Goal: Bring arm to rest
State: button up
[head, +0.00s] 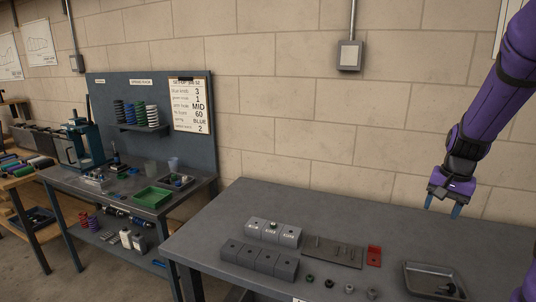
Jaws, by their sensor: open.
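My purple arm comes in from the upper right of the head view. My gripper (442,208) hangs pointing down over the right part of the grey table (390,222). Its two blue fingers are apart with nothing between them. It is above and behind the metal tray (408,278), clear of the things on the table.
On the table are grey blocks (260,257), a dark slotted plate (332,251), a red piece (374,255) and several small round parts (349,288). The table's back right is clear.

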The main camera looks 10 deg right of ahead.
jog(key=s+a+r+n+t, duration=0.2)
jog(key=s+a+r+n, duration=0.35)
jog(key=a+r, duration=0.75)
jog(key=s+a+r+n+t, duration=0.2)
jog(key=s+a+r+n, duration=0.1)
jog(key=s+a, duration=0.7)
jog(key=shift+s+n, duration=0.75)
jog(key=shift+s, duration=1.05)
jog(key=shift+a, duration=0.1)
